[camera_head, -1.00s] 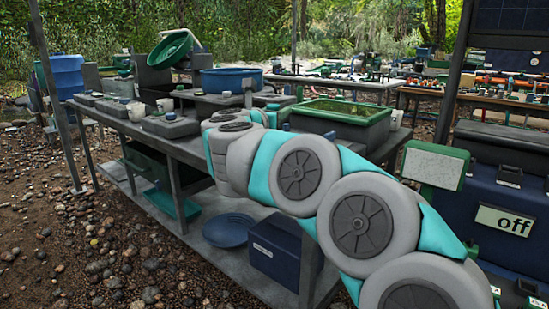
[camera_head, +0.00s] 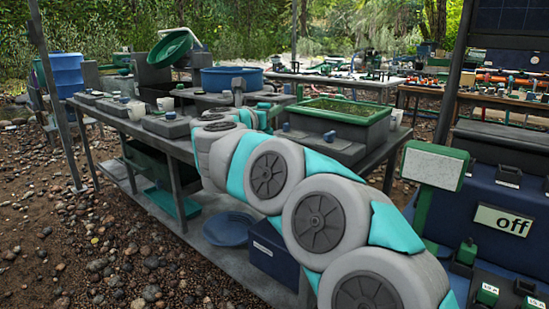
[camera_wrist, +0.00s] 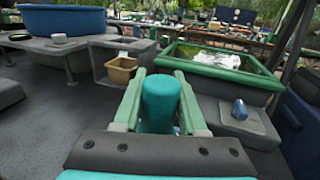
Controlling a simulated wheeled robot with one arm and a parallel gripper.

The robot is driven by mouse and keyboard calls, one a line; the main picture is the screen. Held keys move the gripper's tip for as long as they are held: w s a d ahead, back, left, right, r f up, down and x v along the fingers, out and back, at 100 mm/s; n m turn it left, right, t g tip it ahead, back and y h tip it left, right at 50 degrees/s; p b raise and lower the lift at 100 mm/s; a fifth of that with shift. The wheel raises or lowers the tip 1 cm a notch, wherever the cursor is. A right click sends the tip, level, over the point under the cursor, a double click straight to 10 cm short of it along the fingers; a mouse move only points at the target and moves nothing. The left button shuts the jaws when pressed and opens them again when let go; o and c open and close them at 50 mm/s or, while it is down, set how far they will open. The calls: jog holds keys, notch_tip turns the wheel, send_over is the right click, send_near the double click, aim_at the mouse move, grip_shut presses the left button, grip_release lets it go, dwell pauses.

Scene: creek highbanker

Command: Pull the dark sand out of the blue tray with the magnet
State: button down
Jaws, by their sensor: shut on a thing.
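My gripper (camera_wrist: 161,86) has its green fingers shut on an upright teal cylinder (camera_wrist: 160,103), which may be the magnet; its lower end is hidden. It is held over the bench, in front of a tan box and a green-rimmed basin. A round blue tub (camera_head: 232,79) stands on a grey block at the back of the bench. It also shows at the upper left of the wrist view (camera_wrist: 62,20), apart from my gripper. I cannot see inside it, and no dark sand shows. In the head view my arm hides most of the gripper.
The green-rimmed basin (camera_head: 330,121) stands at the bench's right end. The small tan box (camera_wrist: 122,70) sits in a grey holder between tub and basin. A grey block with a blue knob (camera_wrist: 238,112) is to the right. A blue pan (camera_head: 228,228) lies on the lower shelf.

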jog(key=shift+d, duration=0.1)
jog(key=shift+s+d+b, duration=0.7)
jog(key=shift+d+b, duration=0.15)
jog(key=shift+b, duration=0.05)
jog(key=shift+s+d+r+b, duration=0.1)
jog(key=shift+s+d+b, duration=0.65)
jog(key=shift+d, duration=0.2)
jog(key=shift+s+d+b, duration=0.65)
jog(key=shift+s+d, duration=0.1)
jog(key=shift+d, duration=0.2)
jog(key=shift+a, duration=0.1)
jog(key=shift+w+a+p, duration=0.45)
jog(key=shift+w+a, duration=0.65)
jog(key=shift+a, duration=0.3)
jog(key=shift+w+a+p, duration=0.45)
jog(key=shift+w+a, duration=0.65)
jog(key=shift+a, duration=0.25)
